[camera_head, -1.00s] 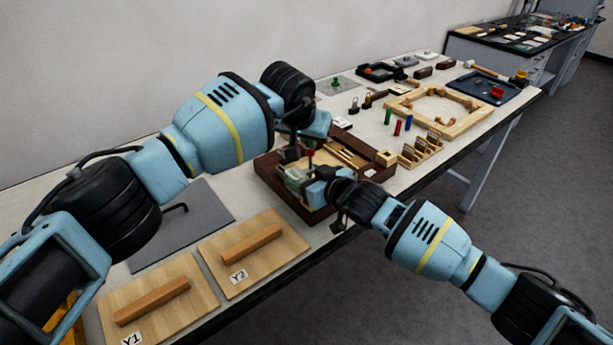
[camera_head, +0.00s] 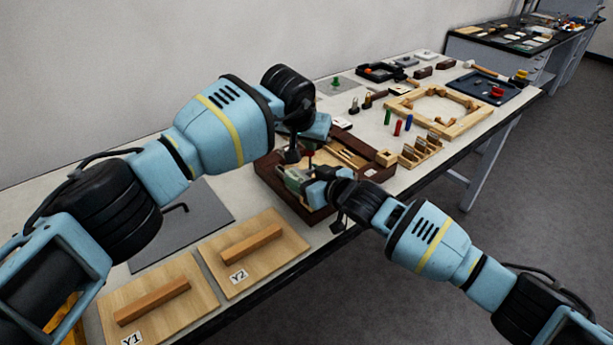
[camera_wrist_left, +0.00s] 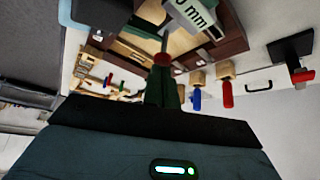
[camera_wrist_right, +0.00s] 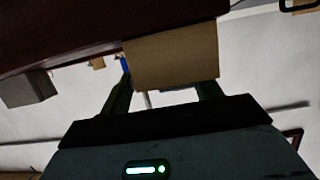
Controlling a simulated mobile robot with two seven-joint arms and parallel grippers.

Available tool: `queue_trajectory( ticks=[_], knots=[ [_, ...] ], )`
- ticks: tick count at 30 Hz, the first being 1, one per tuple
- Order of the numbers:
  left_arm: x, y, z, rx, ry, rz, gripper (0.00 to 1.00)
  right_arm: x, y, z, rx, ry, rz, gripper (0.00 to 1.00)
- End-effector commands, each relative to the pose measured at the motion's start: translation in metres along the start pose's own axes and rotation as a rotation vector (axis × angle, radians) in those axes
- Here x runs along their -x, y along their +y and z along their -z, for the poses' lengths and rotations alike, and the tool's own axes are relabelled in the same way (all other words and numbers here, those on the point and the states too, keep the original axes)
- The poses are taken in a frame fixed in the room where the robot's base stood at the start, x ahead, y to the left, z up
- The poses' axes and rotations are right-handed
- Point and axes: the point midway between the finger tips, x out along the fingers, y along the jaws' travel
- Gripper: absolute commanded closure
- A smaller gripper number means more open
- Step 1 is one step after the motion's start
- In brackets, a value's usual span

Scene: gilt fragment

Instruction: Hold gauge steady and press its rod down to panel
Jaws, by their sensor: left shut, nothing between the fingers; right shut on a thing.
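The gauge (camera_head: 294,179) is a pale block standing in the dark wooden tray. Contact with the knob cannot be told. The rod's lower end is hidden.
The dark tray (camera_head: 275,182) lies near the table's front edge, with wooden strips inside. Boards Y1 (camera_head: 158,302) and Y2 (camera_head: 254,252) and a grey mat (camera_head: 205,213) lie to the left. Coloured pegs (camera_head: 397,128) and a wooden frame (camera_head: 460,127) stand to the right.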

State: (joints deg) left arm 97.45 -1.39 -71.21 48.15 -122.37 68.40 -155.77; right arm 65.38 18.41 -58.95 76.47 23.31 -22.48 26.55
Motion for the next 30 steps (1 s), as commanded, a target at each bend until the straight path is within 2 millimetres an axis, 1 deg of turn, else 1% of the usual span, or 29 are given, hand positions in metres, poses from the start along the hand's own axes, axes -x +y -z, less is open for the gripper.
queue_trajectory(
  ticks=[30],
  knots=[
    [-0.019,-0.001,-0.012,0.001,-0.003,0.001,1.0,0.0,0.0,-0.001,0.0,-0.001,0.0,0.62]
  ],
)
